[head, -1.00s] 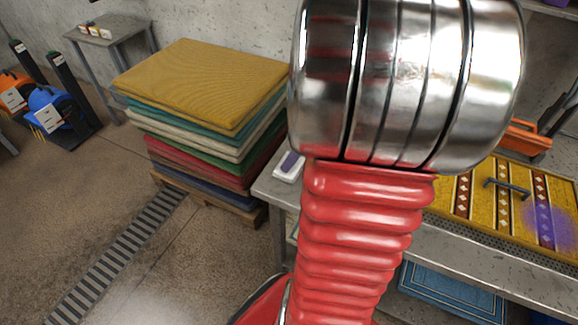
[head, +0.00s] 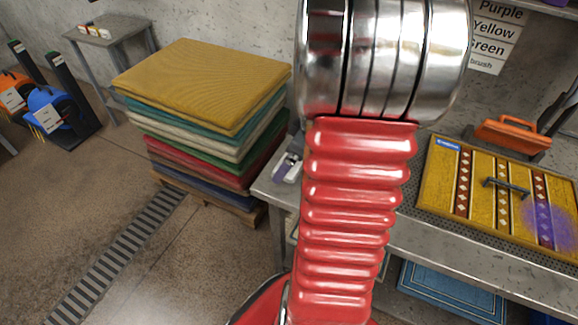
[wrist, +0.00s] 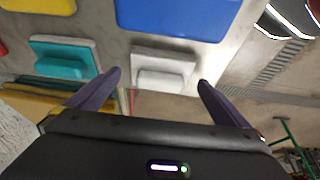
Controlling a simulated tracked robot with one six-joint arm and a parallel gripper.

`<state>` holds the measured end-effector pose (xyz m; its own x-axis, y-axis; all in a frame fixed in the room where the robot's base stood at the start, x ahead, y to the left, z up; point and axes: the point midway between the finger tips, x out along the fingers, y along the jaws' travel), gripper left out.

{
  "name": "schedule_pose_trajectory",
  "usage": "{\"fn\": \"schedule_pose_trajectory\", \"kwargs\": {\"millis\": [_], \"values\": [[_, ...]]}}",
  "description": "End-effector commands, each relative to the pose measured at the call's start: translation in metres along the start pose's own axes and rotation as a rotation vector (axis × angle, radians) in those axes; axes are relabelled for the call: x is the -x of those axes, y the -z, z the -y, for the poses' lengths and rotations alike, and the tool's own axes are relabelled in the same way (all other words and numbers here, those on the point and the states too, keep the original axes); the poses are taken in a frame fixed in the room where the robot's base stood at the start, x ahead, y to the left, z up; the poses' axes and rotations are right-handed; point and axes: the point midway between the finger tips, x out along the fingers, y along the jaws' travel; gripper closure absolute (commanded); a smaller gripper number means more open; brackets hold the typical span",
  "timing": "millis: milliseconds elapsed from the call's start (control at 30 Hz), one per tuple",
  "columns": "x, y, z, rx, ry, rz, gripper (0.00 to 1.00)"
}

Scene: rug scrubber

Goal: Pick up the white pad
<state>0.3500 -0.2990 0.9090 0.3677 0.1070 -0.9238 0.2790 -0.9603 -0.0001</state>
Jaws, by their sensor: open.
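The white pad (wrist: 163,72) lies on the grey bench near its edge in the wrist view. It is a pale block with a raised grip. My gripper (wrist: 160,79) is open, with one dark purple finger to each side of the pad and nothing held. I cannot tell how high the fingertips are above the bench. In the head view, a pale item with purple parts shows at the bench's left corner, beside my arm. My arm hides most of that area.
A teal pad (wrist: 64,60) lies left of the white pad, and a large blue item (wrist: 180,14) lies beyond it. A rug stack (head: 205,85) stands left of the bench (head: 435,235). A yellow patterned rug (head: 480,200) lies on the bench at right.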

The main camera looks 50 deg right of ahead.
Motion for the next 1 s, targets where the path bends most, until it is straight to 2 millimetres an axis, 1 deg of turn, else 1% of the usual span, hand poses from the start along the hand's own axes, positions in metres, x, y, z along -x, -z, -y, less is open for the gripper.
{"fn": "schedule_pose_trajectory", "kwargs": {"millis": [33,133,667,1000], "values": [[-0.0049,-0.0002,0.0007,0.001,0.002,0.001,0.0],[-0.0083,0.0,0.0003,0.0,0.0,0.001,0.0],[-0.0081,-0.0001,0.0001,0.0,0.0,0.0,0.01],[-0.008,-0.0002,0.0001,0.0,0.0,0.0,0.25]]}}
